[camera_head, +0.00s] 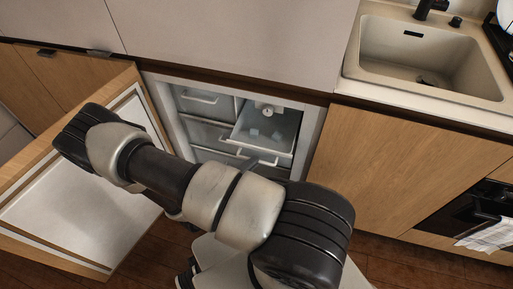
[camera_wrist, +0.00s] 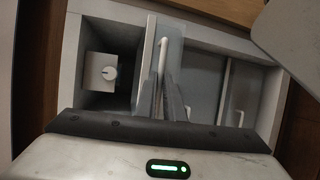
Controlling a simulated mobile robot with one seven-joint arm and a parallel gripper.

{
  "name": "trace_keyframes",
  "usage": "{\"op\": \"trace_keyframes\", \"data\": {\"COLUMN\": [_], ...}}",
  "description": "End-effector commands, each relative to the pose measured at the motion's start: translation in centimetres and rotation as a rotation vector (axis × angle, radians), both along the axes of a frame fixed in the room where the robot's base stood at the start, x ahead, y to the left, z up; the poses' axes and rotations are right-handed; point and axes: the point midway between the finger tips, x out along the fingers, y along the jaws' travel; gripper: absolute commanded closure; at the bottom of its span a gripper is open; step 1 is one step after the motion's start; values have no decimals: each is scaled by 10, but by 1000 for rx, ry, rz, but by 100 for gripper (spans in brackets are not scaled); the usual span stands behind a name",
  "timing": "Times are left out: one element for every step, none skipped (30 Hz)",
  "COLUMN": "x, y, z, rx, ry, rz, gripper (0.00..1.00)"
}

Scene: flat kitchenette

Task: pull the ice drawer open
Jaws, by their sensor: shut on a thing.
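The ice drawer (camera_head: 286,147) is the upper right drawer of the open freezer. My arm hides the gripper in the head view. The fingers cover part of the handle in the wrist view.
The freezer door (camera_head: 85,205) stands open at the left, close to my arm. Other drawers (camera_head: 200,101) beside and below are shut. A round dial (camera_head: 267,110) is at the back above the ice drawer. A sink (camera_head: 430,52) is at the upper right.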

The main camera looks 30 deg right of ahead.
Motion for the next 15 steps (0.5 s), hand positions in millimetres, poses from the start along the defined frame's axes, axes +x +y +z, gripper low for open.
{"op": "trace_keyframes", "data": {"x": [-6, -10, -15, -19, -22, -27, -30, -32, -36, -38, -39, -42, -43, -44, -46], "y": [10, 15, 21, 25, 29, 33, 37, 40, 43, 45, 47, 50, 51, 53, 54], "z": [0, 0, 0, 0, 0, 0, 0, 0, 0, 0, 0, 0, 0, 0, 0], "rx": [0, 0, 0, 0, 0, 1, 1, 1, 1, 0, 1, 1, 1, 1, 1], "ry": [-1, -1, 0, -1, -1, -1, -1, -2, -2, -2, -3, -3, -2, -2, -2], "rz": [8, 8, 7, 8, 7, 7, 6, 6, 6, 5, 6, 5, 4, 4, 4], "gripper": [100, 100, 100, 100, 100, 100, 100, 100, 100, 100, 100, 100, 100, 100, 100]}}
